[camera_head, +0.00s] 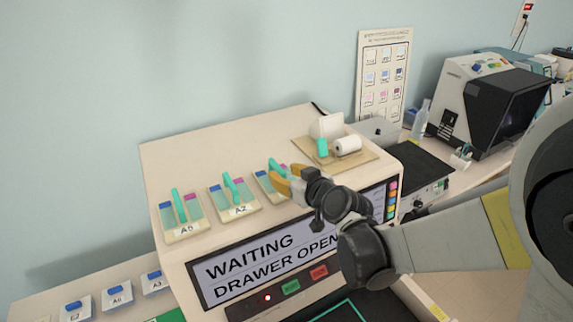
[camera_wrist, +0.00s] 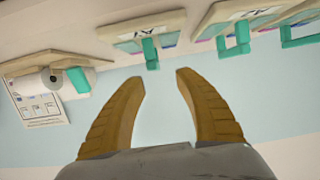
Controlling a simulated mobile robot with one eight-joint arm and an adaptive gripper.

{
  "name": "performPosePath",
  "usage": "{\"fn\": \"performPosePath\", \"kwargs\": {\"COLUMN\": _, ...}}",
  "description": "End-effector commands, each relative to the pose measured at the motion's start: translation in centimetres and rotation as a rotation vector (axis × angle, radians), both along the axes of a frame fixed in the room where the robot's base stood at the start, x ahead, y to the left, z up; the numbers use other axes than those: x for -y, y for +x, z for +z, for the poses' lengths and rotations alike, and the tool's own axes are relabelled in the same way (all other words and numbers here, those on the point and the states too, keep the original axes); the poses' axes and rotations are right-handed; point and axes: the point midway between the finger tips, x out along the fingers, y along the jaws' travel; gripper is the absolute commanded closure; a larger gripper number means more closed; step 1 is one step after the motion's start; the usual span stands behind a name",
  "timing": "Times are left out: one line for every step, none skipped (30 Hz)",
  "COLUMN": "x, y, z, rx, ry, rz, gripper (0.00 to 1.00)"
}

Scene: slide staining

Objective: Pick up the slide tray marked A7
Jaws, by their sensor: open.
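The slide tray marked A7 (camera_wrist: 178,36) shows in the wrist view, its label upside down and a teal handle (camera_wrist: 150,53) sticking out. It appears to be the rightmost tray (camera_head: 262,187) of a row in the head view, where my gripper hides its label. My gripper (camera_head: 277,179) is open with orange fingers at this tray. In the wrist view, the handle lies just beyond the gap between the fingertips (camera_wrist: 160,78). The fingers are not closed on it.
A tray marked A2 (camera_head: 246,207) and another that looks like A6 (camera_head: 169,217) stand to the left on the machine top. A paper-roll holder (camera_head: 371,157) is to the right. The machine's screen (camera_head: 225,288) reads "WAITING DRAWER OPEN". Blue-handled labelled pieces (camera_head: 118,302) sit lower left.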

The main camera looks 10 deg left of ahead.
Motion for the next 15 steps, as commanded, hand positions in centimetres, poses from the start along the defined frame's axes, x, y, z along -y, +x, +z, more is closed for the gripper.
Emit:
{"fn": "performPosePath", "kwargs": {"x": -0.4, "y": 0.5, "z": -0.2, "rx": 0.000, "ry": 0.000, "rz": 0.000, "gripper": 0.60}}
{"fn": "performPosePath", "kwargs": {"x": -0.5, "y": 0.7, "z": -0.3, "rx": 0.000, "ry": 0.000, "rz": 0.000, "gripper": 0.60}}
{"fn": "performPosePath", "kwargs": {"x": -0.6, "y": 0.8, "z": -0.4, "rx": 0.000, "ry": 0.000, "rz": 0.000, "gripper": 0.60}}
{"fn": "performPosePath", "kwargs": {"x": -0.7, "y": 1.0, "z": -0.5, "rx": 0.000, "ry": 0.000, "rz": -0.001, "gripper": 0.60}}
{"fn": "performPosePath", "kwargs": {"x": -0.8, "y": 1.2, "z": -0.6, "rx": 0.000, "ry": 0.000, "rz": -0.001, "gripper": 0.60}}
{"fn": "performPosePath", "kwargs": {"x": -0.9, "y": 1.5, "z": -0.7, "rx": -0.001, "ry": -0.001, "rz": -0.001, "gripper": 0.60}}
{"fn": "performPosePath", "kwargs": {"x": -1.1, "y": 1.9, "z": -0.9, "rx": -0.001, "ry": -0.001, "rz": -0.001, "gripper": 0.60}}
{"fn": "performPosePath", "kwargs": {"x": -1.2, "y": 2.3, "z": -1.1, "rx": -0.001, "ry": -0.001, "rz": -0.001, "gripper": 0.60}}
{"fn": "performPosePath", "kwargs": {"x": -1.5, "y": 2.8, "z": -1.4, "rx": 0.000, "ry": 0.000, "rz": -0.001, "gripper": 0.60}}
{"fn": "performPosePath", "kwargs": {"x": -1.7, "y": 3.3, "z": -1.6, "rx": 0.000, "ry": 0.000, "rz": -0.001, "gripper": 0.60}}
{"fn": "performPosePath", "kwargs": {"x": -1.9, "y": 3.7, "z": -1.8, "rx": 0.000, "ry": 0.000, "rz": -0.001, "gripper": 0.60}}
{"fn": "performPosePath", "kwargs": {"x": -2.2, "y": 4.1, "z": -2.0, "rx": 0.000, "ry": 0.000, "rz": 0.000, "gripper": 0.60}}
{"fn": "performPosePath", "kwargs": {"x": -2.5, "y": 4.4, "z": -2.1, "rx": 0.000, "ry": 0.000, "rz": -0.001, "gripper": 0.60}}
{"fn": "performPosePath", "kwargs": {"x": -2.6, "y": 4.6, "z": -2.2, "rx": 0.000, "ry": 0.000, "rz": -0.001, "gripper": 0.60}}
{"fn": "performPosePath", "kwargs": {"x": -2.8, "y": 4.9, "z": -2.3, "rx": 0.000, "ry": 0.000, "rz": -0.001, "gripper": 0.60}}
